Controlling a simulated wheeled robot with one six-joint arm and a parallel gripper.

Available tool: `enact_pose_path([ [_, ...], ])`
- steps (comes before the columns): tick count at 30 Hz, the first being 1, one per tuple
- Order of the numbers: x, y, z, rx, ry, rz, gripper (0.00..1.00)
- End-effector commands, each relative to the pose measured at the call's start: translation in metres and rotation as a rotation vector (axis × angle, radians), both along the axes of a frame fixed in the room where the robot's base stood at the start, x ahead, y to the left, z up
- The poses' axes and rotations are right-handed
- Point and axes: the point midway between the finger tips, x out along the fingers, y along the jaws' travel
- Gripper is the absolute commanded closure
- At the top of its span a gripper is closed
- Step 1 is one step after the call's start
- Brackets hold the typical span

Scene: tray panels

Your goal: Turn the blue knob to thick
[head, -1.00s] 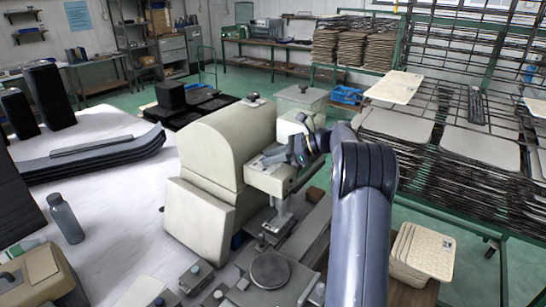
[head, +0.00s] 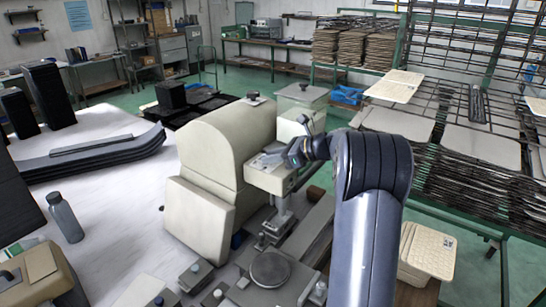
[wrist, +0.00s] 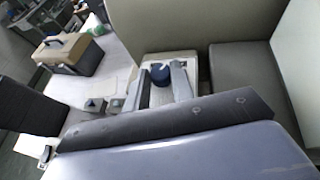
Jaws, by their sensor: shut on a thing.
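The blue knob (wrist: 160,75) shows in the wrist view, with a pale mark on its top. It stands on the pale front housing (wrist: 153,62) of a machine. My gripper (wrist: 161,82) has one grey finger on each side of the knob and is shut on it. In the head view my gripper (head: 291,154) is at the top of the machine's front head (head: 268,178), and hides the knob there. Any lettering for "thick" is too small to read.
The beige machine body (head: 225,140) stands left of my gripper. A round metal plate (head: 270,269) lies below it. A grey bottle (head: 65,218) stands on the white table at left. Racks of trays (head: 470,150) fill the right side.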

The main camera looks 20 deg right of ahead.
Motion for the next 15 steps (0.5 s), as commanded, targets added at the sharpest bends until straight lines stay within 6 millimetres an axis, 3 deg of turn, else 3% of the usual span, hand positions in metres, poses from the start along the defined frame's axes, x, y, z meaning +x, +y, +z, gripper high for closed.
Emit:
enact_pose_path([
  [8, 0.0000, 0.0000, 0.0006, 0.001, -0.001, -0.003, 1.00],
  [9, 0.0001, -0.0001, 0.0005, 0.001, -0.001, -0.003, 0.75],
  [15, 0.0000, -0.0001, 0.0004, 0.000, 0.000, -0.002, 0.59],
])
